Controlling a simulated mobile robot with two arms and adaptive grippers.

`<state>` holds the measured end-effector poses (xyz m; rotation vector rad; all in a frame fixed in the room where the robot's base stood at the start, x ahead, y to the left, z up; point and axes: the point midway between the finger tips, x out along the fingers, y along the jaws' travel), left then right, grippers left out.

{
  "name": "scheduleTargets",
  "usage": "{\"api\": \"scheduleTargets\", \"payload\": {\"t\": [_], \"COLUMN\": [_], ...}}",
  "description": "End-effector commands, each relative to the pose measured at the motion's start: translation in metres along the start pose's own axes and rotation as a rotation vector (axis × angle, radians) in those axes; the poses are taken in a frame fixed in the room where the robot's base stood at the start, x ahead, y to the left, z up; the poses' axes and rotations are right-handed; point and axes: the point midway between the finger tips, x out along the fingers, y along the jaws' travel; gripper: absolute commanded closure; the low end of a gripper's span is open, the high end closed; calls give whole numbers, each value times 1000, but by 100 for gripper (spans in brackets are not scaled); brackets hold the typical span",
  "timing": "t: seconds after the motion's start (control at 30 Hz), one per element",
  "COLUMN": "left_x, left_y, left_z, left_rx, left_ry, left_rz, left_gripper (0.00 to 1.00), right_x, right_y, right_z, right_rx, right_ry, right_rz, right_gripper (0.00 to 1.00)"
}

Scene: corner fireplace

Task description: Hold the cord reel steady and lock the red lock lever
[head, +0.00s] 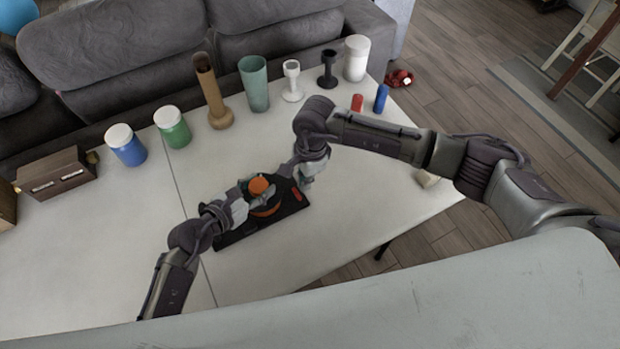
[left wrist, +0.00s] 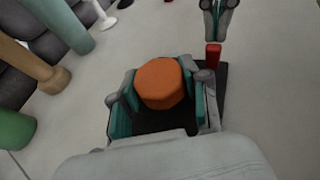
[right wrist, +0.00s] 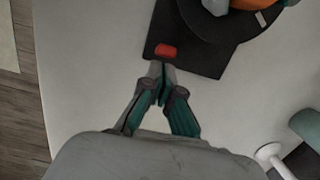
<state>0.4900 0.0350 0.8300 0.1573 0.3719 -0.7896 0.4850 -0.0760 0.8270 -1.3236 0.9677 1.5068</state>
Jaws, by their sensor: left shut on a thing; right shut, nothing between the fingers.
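The cord reel has an orange knob (head: 259,185) and sits on a black base (head: 240,233) on the white table. My left gripper (head: 255,192) is shut on the orange knob; in the left wrist view its fingers flank the knob (left wrist: 161,83). The red lock lever (head: 296,195) is at the right end of the base. It also shows in the left wrist view (left wrist: 213,56) and the right wrist view (right wrist: 166,50). My right gripper (right wrist: 161,92) is shut and empty, close beside the red lever; I cannot tell whether they touch.
Behind the reel stand a blue jar (head: 127,148), a green jar (head: 173,130), a brown wooden vase (head: 212,95), a teal cup (head: 255,85), a white goblet (head: 292,82) and a white jar (head: 356,60). A brown box (head: 57,174) is at left. The table around the base is clear.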

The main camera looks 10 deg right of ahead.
Motion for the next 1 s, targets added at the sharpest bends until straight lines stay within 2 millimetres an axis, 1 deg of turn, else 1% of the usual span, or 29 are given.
{"api": "scheduleTargets", "payload": {"t": [0.3, 0.7, 1.0], "left_x": [0, 0, 0], "left_y": [0, 0, 0], "left_z": [0, 0, 0], "left_rx": [-1, -1, -1], "left_ry": [0, 0, 0], "left_rz": [0, 0, 1], "left_gripper": [100, 100, 100], "right_x": [-1, -16, -16], "right_y": [0, 0, 0], "right_z": [0, 1, 0], "right_rx": [1, 1, 1], "right_ry": [1, 0, 0], "right_rz": [0, 1, 1], "right_gripper": [100, 100, 100]}}
